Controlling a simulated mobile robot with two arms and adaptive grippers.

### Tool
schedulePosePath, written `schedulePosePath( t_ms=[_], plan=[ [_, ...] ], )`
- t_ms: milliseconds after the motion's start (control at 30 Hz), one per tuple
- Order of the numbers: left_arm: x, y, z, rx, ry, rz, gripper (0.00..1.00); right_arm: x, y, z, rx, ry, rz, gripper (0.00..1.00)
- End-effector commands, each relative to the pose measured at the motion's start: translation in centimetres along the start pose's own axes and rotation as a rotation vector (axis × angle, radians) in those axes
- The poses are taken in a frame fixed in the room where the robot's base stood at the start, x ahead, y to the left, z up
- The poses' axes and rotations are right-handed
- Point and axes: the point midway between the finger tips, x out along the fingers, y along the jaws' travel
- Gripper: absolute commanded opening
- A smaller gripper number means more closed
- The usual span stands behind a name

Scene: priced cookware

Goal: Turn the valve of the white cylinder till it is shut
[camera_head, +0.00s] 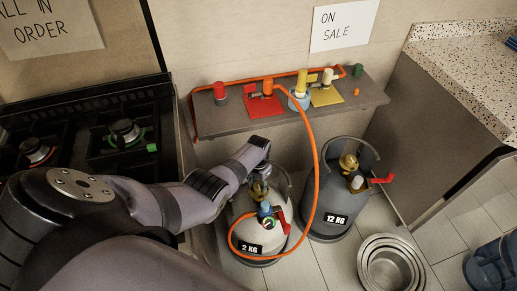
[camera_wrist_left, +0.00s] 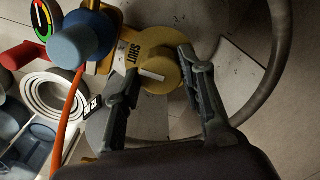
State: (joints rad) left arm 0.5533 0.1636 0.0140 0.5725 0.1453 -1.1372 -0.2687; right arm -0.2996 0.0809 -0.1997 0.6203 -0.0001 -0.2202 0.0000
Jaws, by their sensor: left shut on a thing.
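The white cylinder (camera_head: 245,232), marked 2 KG, stands upright on the floor in the head view. Its brass-yellow valve (camera_head: 258,189) is partly hidden by my left arm. In the left wrist view the valve's round yellow knob (camera_wrist_left: 157,76) has a pale bar on it, beside a yellow plate (camera_wrist_left: 131,48) reading SHUT. My left gripper (camera_wrist_left: 162,64) is shut on the knob, one finger on each side. A blue regulator (camera_head: 265,209) with a gauge (camera_head: 268,224) and an orange hose sits on the cylinder's front. My right gripper is not in view.
A grey cylinder (camera_head: 329,221), marked 12 KG, stands close on the right. The orange hose (camera_head: 316,166) loops up to a shelf (camera_head: 226,121) with several fittings. Nested steel pans (camera_head: 391,262) lie front right. A black stove (camera_head: 84,125) is at left.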

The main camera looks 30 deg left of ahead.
Motion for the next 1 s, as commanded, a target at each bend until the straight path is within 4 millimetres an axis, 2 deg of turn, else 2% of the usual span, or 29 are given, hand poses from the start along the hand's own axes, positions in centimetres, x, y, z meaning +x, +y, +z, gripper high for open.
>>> schedulePosePath(
  t_ms=[533, 567, 833, 1000],
  plan=[
    [0.10, 0.04, 0.16, 0.026, -0.004, 0.000, 0.09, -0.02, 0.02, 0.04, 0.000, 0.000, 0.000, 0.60],
    [0.10, 0.04, 0.16, 0.026, -0.004, 0.000, 0.38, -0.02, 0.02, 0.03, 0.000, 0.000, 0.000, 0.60],
    [0.04, 0.02, 0.06, 0.025, -0.002, 0.000, 0.56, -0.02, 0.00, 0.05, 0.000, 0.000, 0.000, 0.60],
    [0.02, 0.01, 0.03, 0.024, -0.001, 0.000, 0.57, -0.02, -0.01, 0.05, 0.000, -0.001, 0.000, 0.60]
  ],
)
